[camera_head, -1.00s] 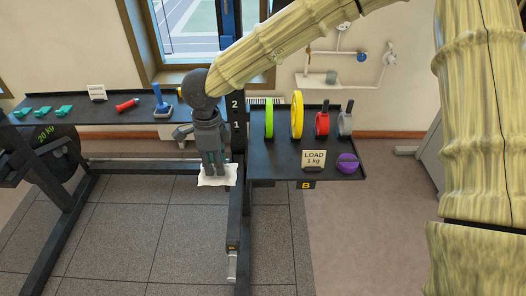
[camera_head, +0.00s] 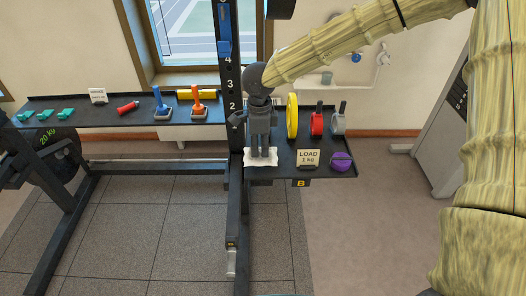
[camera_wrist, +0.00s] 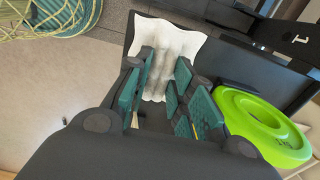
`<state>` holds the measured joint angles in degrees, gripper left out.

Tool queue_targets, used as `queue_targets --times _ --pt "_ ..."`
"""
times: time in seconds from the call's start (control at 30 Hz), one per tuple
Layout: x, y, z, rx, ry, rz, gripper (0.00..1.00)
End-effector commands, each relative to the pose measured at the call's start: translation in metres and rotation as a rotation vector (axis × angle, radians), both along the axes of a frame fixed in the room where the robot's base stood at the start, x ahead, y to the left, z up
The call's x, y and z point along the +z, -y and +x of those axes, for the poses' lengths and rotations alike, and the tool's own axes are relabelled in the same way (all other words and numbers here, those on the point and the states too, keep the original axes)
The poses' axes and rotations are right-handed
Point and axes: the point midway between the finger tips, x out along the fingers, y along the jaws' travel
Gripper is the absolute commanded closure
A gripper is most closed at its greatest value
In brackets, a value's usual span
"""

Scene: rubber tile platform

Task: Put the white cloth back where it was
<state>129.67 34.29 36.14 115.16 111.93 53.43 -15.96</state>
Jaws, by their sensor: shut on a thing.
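The white cloth (camera_head: 261,162) hangs from my gripper (camera_head: 262,150), which is shut on it and points down. In the head view they are in front of the left part of the right-hand shelf (camera_head: 285,163), just right of the upright post. I cannot tell whether the cloth touches the shelf. In the wrist view the cloth (camera_wrist: 172,38) is creased and spread beyond the green-padded fingers (camera_wrist: 158,82). The green disc (camera_wrist: 262,122) lies to the right of the fingers there; my gripper hides it in the head view.
The right-hand shelf also holds a yellow disc (camera_head: 292,117), a red weight (camera_head: 317,124), a grey weight (camera_head: 338,123), a "LOAD 1 kg" sign (camera_head: 308,158) and a purple object (camera_head: 341,162). The numbered post (camera_head: 231,75) stands close left. The left shelf (camera_head: 75,121) holds several small items.

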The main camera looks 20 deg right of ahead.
Motion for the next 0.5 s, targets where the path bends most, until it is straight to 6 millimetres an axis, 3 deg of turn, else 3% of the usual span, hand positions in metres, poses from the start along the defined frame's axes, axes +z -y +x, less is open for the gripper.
queue_targets --times 0.1,0.3,0.5 --pt "0.0 0.012 0.003 -0.001 0.0 0.0 0.96" --pt "-0.03 0.009 0.002 0.002 -0.001 -0.001 0.96" --pt "-0.036 0.009 0.002 0.001 0.0 0.0 0.95"
